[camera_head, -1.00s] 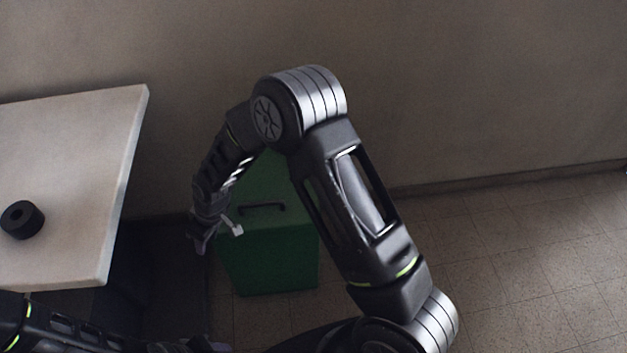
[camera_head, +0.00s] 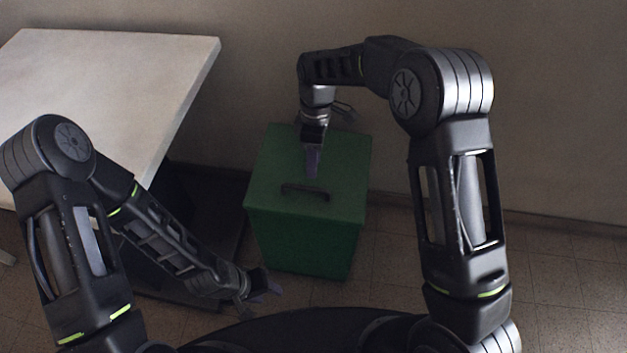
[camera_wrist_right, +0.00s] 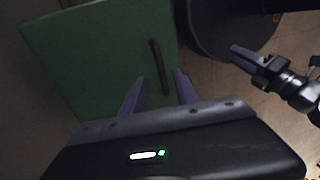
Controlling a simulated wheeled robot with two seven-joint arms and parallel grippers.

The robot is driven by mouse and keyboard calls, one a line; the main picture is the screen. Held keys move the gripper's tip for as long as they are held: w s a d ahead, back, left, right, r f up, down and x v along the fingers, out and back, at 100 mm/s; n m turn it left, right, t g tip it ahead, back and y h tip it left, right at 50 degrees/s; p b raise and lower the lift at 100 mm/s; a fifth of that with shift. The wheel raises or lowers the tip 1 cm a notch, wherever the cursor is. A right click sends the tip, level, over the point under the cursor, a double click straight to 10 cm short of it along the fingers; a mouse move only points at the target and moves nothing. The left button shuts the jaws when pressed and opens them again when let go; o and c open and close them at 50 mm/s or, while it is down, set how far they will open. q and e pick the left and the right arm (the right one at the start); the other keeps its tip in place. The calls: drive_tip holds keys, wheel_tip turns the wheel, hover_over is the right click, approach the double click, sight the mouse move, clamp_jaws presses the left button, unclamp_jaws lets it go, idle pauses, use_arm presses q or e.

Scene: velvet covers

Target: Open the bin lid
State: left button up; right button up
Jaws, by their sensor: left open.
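The green bin (camera_head: 305,245) stands on the floor with its lid (camera_head: 345,155) shut. A dark bar handle (camera_head: 306,192) lies near the lid's front edge; it also shows in the right wrist view (camera_wrist_right: 159,65). My right gripper (camera_head: 312,165) points down over the lid, just behind the handle. In the right wrist view its two fingers (camera_wrist_right: 158,90) are apart with nothing held, and the handle's near end shows between them. Whether they touch the lid is unclear. My left gripper (camera_head: 265,288) is open and empty, low in front of the bin; it also shows in the right wrist view (camera_wrist_right: 250,57).
A white table (camera_head: 120,75) stands at the left, its corner near the bin. A wall (camera_head: 560,120) rises behind the bin. The tiled floor (camera_head: 570,270) at the right is clear.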

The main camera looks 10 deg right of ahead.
hover_over(313, 182)
drive_tip(key=s, duration=0.4)
drive_tip(key=f, duration=0.7)
drive_tip(key=shift+a+f, duration=0.2)
drive_tip(key=shift+a, duration=0.15)
drive_tip(key=shift+c, duration=0.4)
clamp_jaws()
